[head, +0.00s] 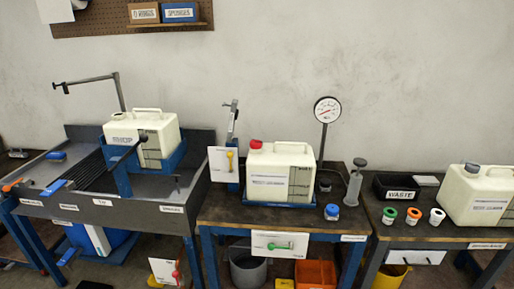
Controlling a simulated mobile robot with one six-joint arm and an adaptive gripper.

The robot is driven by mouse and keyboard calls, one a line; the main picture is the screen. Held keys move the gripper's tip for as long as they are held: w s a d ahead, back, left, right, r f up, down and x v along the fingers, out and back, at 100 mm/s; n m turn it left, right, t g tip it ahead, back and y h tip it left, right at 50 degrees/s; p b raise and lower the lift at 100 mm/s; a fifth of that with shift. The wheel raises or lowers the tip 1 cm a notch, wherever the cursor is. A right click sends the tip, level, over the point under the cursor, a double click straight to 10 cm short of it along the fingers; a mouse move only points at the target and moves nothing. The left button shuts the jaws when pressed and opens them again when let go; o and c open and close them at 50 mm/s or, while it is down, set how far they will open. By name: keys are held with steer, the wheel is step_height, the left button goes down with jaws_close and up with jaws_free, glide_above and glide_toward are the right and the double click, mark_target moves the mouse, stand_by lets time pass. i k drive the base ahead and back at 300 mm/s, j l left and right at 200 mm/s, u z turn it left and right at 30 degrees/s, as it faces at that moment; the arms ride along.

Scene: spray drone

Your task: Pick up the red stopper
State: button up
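A red stopper-like cap (255,144) sits on top of the white canister (268,172) at the left of its upper face, on the middle bench. It is the clearest red cap in the head view. A smaller red item (175,274) shows on a white card low at the left; I cannot tell what it is. My gripper is not in view.
The middle bench (340,222) also holds a blue-capped bottle (332,212), a gauge (327,110) and a grey syringe-like tool (355,182). Green, orange and white ring caps (414,214) lie on the right bench near a black WASTE tray (379,188). A sink bench (170,213) stands left.

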mark_target(255, 143)
steer(key=i+u, duration=0.3)
steer(key=i, duration=0.15)
steer(key=i+u, duration=0.25)
steer(key=i, duration=0.25)
steer(key=i+l+u, duration=0.3)
steer(key=i, duration=0.15)
steer(key=i+l+u, duration=0.3)
steer(key=i, duration=0.15)
steer(key=j, duration=0.1)
